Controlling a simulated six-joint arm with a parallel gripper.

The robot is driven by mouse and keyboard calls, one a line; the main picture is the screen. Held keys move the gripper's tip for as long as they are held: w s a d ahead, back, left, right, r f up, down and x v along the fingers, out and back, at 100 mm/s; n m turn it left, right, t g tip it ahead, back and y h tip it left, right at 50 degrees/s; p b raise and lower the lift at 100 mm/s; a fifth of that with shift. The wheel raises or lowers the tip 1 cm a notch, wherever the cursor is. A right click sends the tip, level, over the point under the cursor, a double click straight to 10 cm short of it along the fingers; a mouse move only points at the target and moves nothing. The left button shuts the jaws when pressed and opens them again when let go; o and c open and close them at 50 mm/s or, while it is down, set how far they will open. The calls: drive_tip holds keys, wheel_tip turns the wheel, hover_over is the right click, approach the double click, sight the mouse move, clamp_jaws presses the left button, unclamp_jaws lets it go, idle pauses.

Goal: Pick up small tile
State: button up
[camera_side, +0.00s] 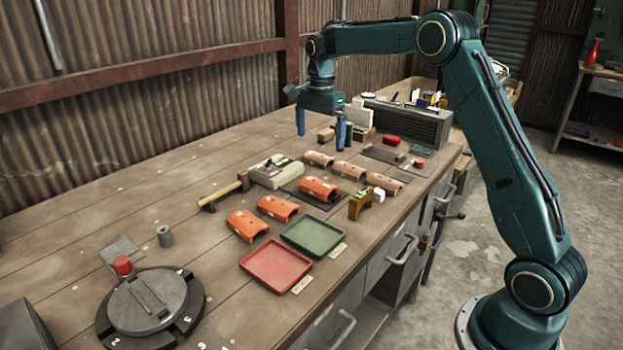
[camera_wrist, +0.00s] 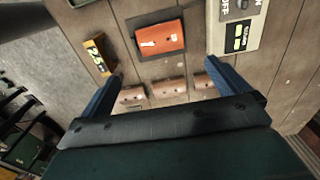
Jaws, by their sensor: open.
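Three small curved tiles, light orange-brown, lie in a row on the bench: a left tile (camera_side: 318,159), a middle tile (camera_side: 349,170) and a right tile (camera_side: 384,183). In the wrist view they show as a left small tile (camera_wrist: 132,95), a middle one (camera_wrist: 169,88) and a right one (camera_wrist: 203,82), partly hidden by my gripper. My gripper (camera_side: 320,141) is open and empty above the bench, near the row. Its blue fingers also show in the wrist view (camera_wrist: 163,70). Larger bright orange tiles lie in front, one (camera_side: 319,189) on a dark plate (camera_wrist: 143,20).
A switch box (camera_side: 275,171) and a hammer (camera_side: 222,195) lie left of the tiles. A yellow-brown numbered block (camera_side: 360,204) stands at the front. Red (camera_side: 275,266) and green (camera_side: 313,236) trays lie nearer. A grey toolbox (camera_side: 408,121) stands behind. The back left bench is clear.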

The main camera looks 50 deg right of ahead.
hover_over(318, 182)
drive_tip(key=shift+s+f, duration=0.15)
drive_tip(key=shift+f, duration=4.05)
drive_tip(key=shift+f, duration=2.6)
drive_tip(key=c, duration=0.8)
